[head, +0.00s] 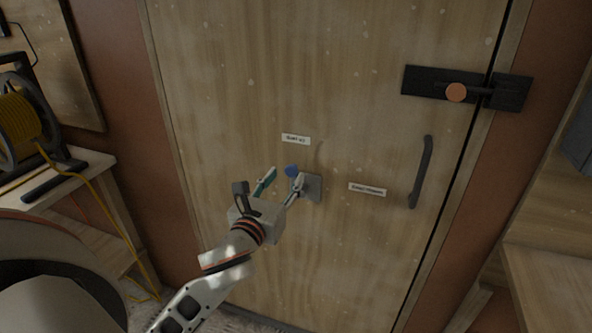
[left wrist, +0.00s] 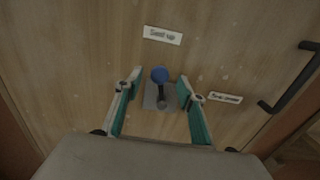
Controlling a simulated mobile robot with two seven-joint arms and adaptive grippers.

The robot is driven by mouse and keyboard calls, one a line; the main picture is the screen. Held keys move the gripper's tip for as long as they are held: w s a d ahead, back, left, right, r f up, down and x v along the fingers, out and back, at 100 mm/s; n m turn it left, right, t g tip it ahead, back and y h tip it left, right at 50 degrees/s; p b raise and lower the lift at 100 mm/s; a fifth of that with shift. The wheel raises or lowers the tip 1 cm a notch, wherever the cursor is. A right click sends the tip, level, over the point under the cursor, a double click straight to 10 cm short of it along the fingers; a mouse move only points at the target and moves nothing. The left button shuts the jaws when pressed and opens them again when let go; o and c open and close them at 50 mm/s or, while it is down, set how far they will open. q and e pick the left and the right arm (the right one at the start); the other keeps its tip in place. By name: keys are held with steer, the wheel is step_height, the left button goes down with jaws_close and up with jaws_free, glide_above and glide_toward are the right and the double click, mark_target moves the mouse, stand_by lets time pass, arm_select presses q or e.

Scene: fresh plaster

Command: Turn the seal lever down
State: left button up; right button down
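My left gripper (head: 284,181) is open in front of the lever. In the left wrist view its fingertips (left wrist: 160,79) are apart on either side of the knob, with gaps on both sides. My right gripper is not in view.
The door has an upper label (head: 296,139), a right label (head: 367,190), a black pull handle (head: 422,172) and a black latch with an orange knob (head: 456,92). A yellow cable reel (head: 18,125) stands on a bench at left. Wooden shelving (head: 550,265) is at right.

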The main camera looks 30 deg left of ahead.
mark_target(290, 172)
arm_select(q)
steer(key=x, duration=0.4)
steer(key=shift+w, duration=0.4)
jaws_close()
